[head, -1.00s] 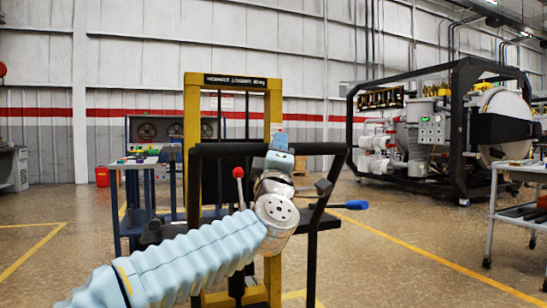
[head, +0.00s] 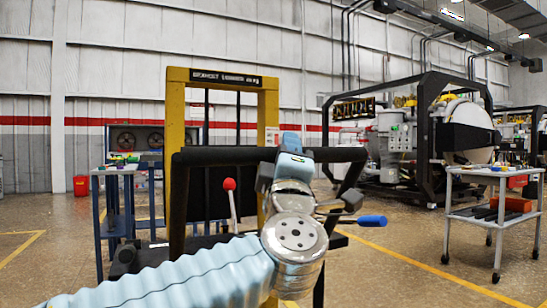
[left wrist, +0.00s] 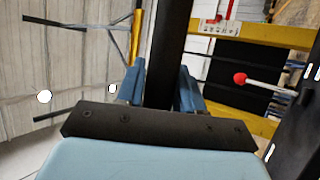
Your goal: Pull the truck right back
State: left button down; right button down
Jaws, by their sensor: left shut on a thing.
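The truck is a stacker with a yellow mast (head: 175,120) and a black handle frame (head: 215,155) in front of it, in the middle of the head view. A red-knobbed lever (head: 230,185) and a blue-tipped lever (head: 370,221) stand at the handle. My left gripper (head: 288,150) is shut on the top bar of the handle, near its right part. In the left wrist view, the blue fingers of my left gripper (left wrist: 162,85) stand either side of the black bar (left wrist: 168,45). The truck's lower part is mostly hidden behind my left arm. My right gripper is not in view.
A grey cart (head: 495,176) with tools stands at the right. The black-framed furnace (head: 430,130) is behind it. A blue bench (head: 112,172) stands left of the truck. Open floor (head: 395,275) with yellow lines lies at the right front.

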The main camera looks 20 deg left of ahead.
pick_arm(q)
jog(key=shift+s+d+r, duration=0.55)
jog(key=shift+s+r, duration=0.1)
jog(key=shift+s, duration=0.05)
jog(key=c, duration=0.9)
grip_release()
jog(key=shift+o, duration=0.5)
jog(key=shift+w+f, duration=0.1)
jog(key=shift+f, duration=0.15)
jog(key=b+v, duration=0.2)
jog(key=v, duration=1.2)
